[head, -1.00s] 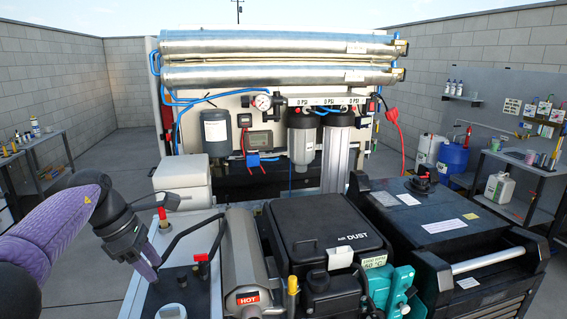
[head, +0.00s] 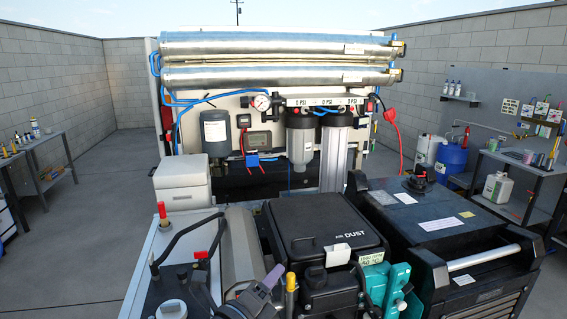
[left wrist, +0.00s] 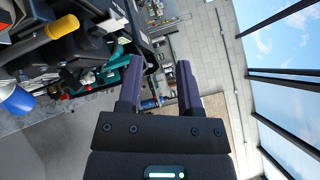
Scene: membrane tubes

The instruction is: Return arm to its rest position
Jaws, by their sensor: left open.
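My left gripper (head: 265,292) is low in the head view, in front of the engine unit and close to the yellow-capped post (head: 291,285). The two silver membrane tubes (head: 270,47) lie across the top of the machine at the back, far from the gripper. My right gripper is not in view.
A black "Air Dust" box (head: 325,228), teal unit (head: 393,284) and black chest (head: 428,212) stand near or right of the gripper. Red-capped battery terminals (head: 163,217) are at left. The yellow-capped post shows close by in the left wrist view (left wrist: 60,27). Open floor (head: 98,220) lies left.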

